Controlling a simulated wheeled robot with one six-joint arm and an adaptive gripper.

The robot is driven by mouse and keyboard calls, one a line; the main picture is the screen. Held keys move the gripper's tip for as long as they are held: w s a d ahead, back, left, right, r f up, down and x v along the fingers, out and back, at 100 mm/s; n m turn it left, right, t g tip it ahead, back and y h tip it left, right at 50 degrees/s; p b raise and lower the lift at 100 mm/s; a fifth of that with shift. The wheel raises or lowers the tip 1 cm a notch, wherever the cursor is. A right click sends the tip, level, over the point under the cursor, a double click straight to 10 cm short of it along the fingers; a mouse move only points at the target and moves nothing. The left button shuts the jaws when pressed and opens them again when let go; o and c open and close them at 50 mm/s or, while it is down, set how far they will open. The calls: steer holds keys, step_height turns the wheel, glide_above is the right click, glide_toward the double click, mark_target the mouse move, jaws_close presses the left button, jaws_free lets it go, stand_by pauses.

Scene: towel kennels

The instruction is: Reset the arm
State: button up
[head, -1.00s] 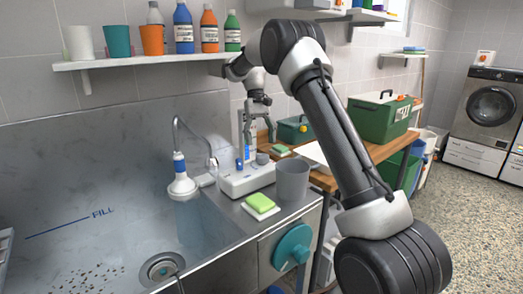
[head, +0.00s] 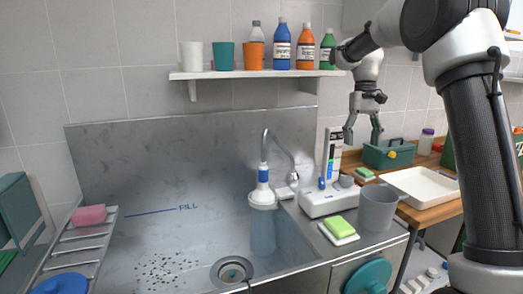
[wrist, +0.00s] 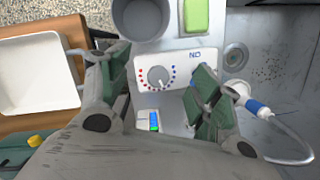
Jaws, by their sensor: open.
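My gripper (head: 362,137) hangs pointing down in the head view, above the right end of the sink counter, near the white dial unit (head: 328,198). Its fingers are spread with nothing between them. In the wrist view my gripper (wrist: 160,95) is open over the unit's dial face (wrist: 165,72). The arm reaches in from the right, with its elbow high at the top right corner of the head view.
A grey cup (head: 377,209) and a green sponge (head: 341,226) stand on the counter. A white tray (head: 421,195) and a green toolbox (head: 389,153) sit on the wooden bench. A shelf (head: 253,74) holds bottles and cups. The sink (head: 190,240) is open at left.

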steer(key=s+d+r+t, duration=0.1)
steer(key=s+r+t, duration=0.1)
steer(key=s, duration=1)
steer(key=s+d+r+t, duration=0.2)
steer(key=s+r+t, duration=0.1)
steer(key=s, duration=0.9)
steer(key=s+f+t, duration=0.2)
steer(key=s+f, duration=0.4)
steer(key=s, duration=0.3)
steer(key=shift+d+n, duration=0.35)
steer(key=shift+n, duration=0.05)
